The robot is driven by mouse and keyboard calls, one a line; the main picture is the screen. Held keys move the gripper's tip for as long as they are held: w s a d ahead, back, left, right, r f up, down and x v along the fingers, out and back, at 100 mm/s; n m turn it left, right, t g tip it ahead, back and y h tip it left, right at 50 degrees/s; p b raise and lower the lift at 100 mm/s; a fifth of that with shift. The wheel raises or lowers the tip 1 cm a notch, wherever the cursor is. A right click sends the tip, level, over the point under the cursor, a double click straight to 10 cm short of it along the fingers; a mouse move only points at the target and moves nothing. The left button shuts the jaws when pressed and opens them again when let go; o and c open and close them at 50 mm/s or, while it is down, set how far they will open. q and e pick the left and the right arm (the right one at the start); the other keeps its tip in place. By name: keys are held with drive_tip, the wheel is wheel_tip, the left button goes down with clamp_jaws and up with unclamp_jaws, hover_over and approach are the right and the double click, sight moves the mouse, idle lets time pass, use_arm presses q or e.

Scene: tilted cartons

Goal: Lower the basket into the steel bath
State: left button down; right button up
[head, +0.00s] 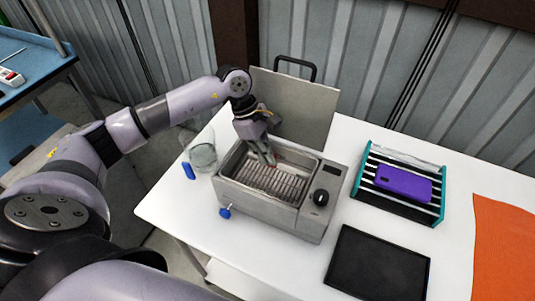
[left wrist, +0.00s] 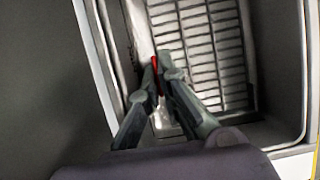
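The steel bath (head: 310,222) stands on the white table with a black knob on its right and a blue tap at its front left. A slotted metal basket (head: 272,182) sits inside the bath's walls; it also shows in the left wrist view (left wrist: 210,45). My left gripper (head: 271,162) reaches down over the bath's back left part. In the left wrist view its fingers (left wrist: 158,68) come together on a small red piece, apparently the basket's grip. Whether the basket rests on the bath floor is hidden. My right gripper is out of view.
The bath's lid (head: 292,108) stands upright behind it. A glass beaker (head: 202,156) and a blue object (head: 188,171) are left of the bath. A rack (head: 383,206) with a purple box (head: 404,183), a black mat (head: 378,265) and an orange sheet (head: 503,245) lie right.

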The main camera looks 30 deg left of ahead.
use_arm(q)
drive_tip(key=c, duration=2.3)
unclamp_jaws()
drive_tip(key=o, duration=0.6)
drive_tip(key=shift+s, duration=0.15)
drive_tip(key=shift+r, duration=0.1)
drive_tip(key=shift+a+r, duration=0.1)
drive_tip(key=shift+r, duration=0.1)
drive_tip(key=v, duration=1.1)
drive_tip(key=shift+s+r, duration=0.1)
drive_tip(key=shift+r, duration=0.1)
drive_tip(key=shift+f, duration=0.1)
